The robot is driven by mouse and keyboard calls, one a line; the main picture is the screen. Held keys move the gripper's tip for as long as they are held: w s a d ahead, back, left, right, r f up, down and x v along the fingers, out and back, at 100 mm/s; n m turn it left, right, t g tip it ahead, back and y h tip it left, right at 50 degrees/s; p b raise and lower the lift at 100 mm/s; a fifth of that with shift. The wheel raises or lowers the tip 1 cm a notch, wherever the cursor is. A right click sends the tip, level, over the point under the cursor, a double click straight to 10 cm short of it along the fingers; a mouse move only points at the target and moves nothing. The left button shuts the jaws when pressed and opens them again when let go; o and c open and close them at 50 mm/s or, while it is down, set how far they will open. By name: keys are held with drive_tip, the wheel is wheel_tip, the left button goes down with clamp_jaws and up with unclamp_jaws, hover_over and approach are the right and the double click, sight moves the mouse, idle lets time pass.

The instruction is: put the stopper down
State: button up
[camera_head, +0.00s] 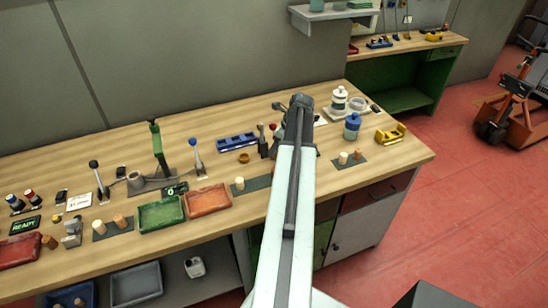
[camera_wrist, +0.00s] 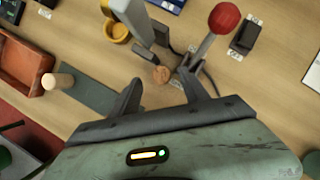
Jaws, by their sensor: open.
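In the wrist view a brown cork stopper (camera_wrist: 162,75) shows its round end between the tips of my gripper (camera_wrist: 160,78). The fingers are spread, with a gap on each side of the stopper. It is beside a grey post-like part (camera_wrist: 138,25) and a lever with a red knob (camera_wrist: 223,18); I cannot tell whether it touches them. A pale stopper (camera_wrist: 58,81) is on a dark mat (camera_wrist: 88,98) to the left; it also shows in the head view (camera_head: 240,183). In the head view my arm hides the fingertips and the brown stopper.
A mustard ring-shaped cup (camera_wrist: 117,30) and a black box (camera_wrist: 245,35) are near my gripper. An orange-red tray (camera_head: 208,200) and a green tray (camera_head: 161,214) sit at the bench front. A blue rack (camera_head: 237,142) is behind.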

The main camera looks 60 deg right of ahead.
drive_tip(key=b+x, duration=0.3)
drive_tip(key=x, duration=0.1)
drive_tip(key=shift+s+d+f, duration=0.1)
drive_tip(key=shift+d+f, duration=0.05)
drive_tip(key=shift+f, duration=0.05)
drive_tip(key=shift+r, duration=0.2)
clamp_jaws()
wheel_tip(320, 180, up, 10)
drive_tip(key=p, duration=1)
drive_tip(key=shift+r+p, duration=0.15)
drive_tip(key=shift+p, duration=0.2)
